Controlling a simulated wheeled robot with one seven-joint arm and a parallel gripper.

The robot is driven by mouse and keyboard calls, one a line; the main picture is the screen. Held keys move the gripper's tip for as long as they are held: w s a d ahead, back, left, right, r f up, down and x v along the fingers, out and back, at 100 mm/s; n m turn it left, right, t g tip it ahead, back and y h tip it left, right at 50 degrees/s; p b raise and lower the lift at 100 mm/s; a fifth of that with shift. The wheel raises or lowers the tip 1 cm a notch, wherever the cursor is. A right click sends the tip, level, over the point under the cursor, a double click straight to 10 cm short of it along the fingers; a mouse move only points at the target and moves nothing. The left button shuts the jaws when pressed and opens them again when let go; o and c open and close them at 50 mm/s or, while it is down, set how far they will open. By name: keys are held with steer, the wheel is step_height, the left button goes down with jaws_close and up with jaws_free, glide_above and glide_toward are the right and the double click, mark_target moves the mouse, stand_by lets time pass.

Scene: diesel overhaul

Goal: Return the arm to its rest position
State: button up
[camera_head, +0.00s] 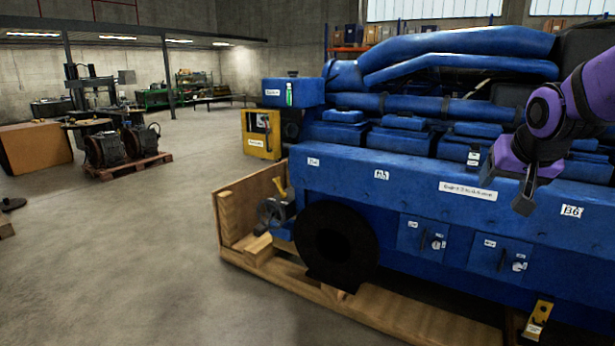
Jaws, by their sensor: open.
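My arm (572,108), purple with dark joints, reaches in from the right edge in the head view. My gripper (525,196) hangs at its end, in front of the blue engine (400,180) near the label B6. Its dark fingers point downward. They look open, with nothing seen between them. I cannot tell the exact distance between the fingers and the engine's side. The upper part of the arm is cut off by the picture's edge.
The engine stands on a wooden pallet (390,318) with a wooden side board. A yellow box (261,134) sits at its far left end. A pallet with machine parts (122,148) and a brown crate (35,149) stand farther left. The floor between is clear.

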steer(key=s+a+n+g, duration=0.1)
steer(key=s+a+n, duration=0.1)
steer(key=s, duration=0.9)
steer(key=s+a+n+g+y, duration=0.1)
steer(key=s+a, duration=0.3)
steer(key=s, duration=0.6)
steer(key=shift+s+n+y, duration=0.3)
steer(key=shift+s+n, duration=0.1)
steer(key=shift+r, duration=0.1)
